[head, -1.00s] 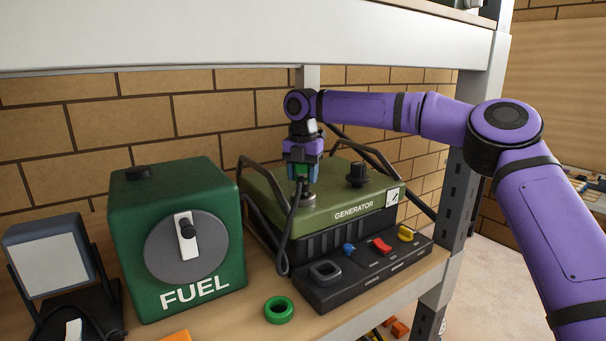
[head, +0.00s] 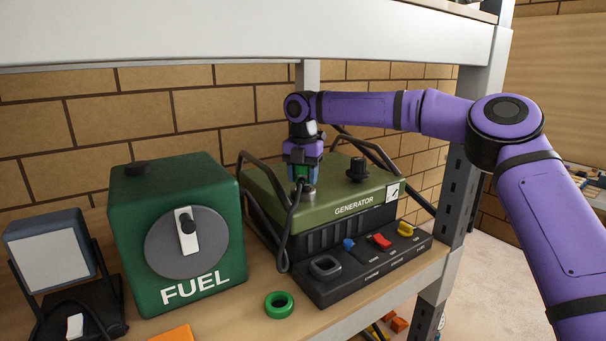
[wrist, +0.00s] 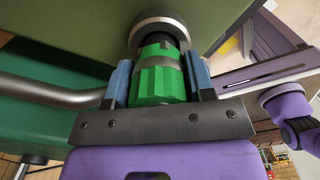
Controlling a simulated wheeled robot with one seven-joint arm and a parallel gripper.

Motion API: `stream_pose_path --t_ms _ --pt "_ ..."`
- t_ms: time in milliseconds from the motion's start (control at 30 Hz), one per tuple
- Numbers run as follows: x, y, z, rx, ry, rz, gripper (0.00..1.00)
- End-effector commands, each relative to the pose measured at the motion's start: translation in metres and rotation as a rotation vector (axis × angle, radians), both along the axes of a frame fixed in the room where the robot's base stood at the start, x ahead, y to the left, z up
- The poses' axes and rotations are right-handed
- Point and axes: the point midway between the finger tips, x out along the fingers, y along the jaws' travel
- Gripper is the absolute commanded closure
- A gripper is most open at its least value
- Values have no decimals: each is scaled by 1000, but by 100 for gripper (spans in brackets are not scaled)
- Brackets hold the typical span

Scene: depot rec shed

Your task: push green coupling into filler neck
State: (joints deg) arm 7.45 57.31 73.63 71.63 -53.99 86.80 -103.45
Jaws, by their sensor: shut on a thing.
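My gripper (head: 302,174) is shut on the green coupling (wrist: 158,84), with a blue-grey finger on each side of it. In the head view the coupling (head: 300,172) is mostly hidden between the fingers, upright above the generator's top. The filler neck (head: 308,194) is a grey metal collar on the green generator (head: 270,182), directly under the coupling. In the wrist view the neck's rim (wrist: 160,20) curves around the coupling's dark front end. I cannot tell how deep that end sits. A black hose (head: 289,235) hangs down in front of the generator.
A green FUEL tank (head: 130,225) stands left of the generator. A black switch panel (head: 345,280) lies in front, with a green ring (head: 279,304) beside it on the shelf (head: 240,318). A black knob (head: 358,170) and handle bars rise near my gripper.

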Motion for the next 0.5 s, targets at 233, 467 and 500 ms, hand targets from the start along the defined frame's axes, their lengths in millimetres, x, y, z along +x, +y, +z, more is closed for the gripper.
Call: stream_pose_path --t_ms 233,467,500 --pt "0 0 -4 1 0 0 74" --pt "0 0 -8 0 0 0 74" --pt "0 0 -8 0 0 0 74"
